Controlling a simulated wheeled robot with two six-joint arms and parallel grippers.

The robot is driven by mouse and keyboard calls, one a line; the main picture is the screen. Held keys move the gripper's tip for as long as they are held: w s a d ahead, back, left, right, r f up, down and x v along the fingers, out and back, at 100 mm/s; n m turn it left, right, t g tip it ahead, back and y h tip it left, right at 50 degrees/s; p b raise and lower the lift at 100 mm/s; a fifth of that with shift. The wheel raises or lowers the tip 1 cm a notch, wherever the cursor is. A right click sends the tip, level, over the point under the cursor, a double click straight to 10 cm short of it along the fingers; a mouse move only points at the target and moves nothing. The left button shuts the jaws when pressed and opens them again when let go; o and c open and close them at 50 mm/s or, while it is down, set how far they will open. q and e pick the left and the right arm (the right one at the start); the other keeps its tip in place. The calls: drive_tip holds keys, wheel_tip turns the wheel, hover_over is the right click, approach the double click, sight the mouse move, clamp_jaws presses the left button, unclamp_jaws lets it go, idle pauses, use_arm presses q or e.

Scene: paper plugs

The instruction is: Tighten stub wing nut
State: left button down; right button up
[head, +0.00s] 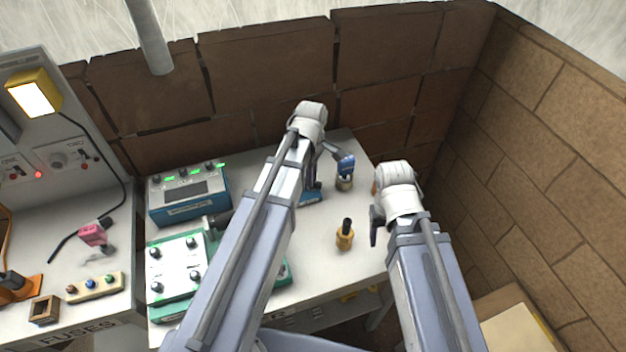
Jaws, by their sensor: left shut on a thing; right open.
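A blue-topped piece (346,164) sits on a short brass-coloured base (344,184) at the back right of the bench. My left gripper (338,157) reaches in from the left and is shut on the blue top; its fingers are small and partly hidden. Whether the blue top is the wing nut is too small to tell. A second brass-coloured stub (345,237) with a black top stands upright nearer the front, apart from both grippers. My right gripper (376,222) is open and empty, to the right of this stub.
A blue device (188,195) and a green-edged white panel with knobs (176,266) stand on the left of the bench (366,255). A blue block (312,197) is partly hidden by my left arm. Brick walls (265,80) close the back and right.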

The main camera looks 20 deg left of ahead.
use_arm(q)
drive_tip(key=m, duration=2.6)
drive_tip(key=shift+m, duration=0.4)
drive_tip(key=c, duration=1.5)
unclamp_jaws()
clamp_jaws()
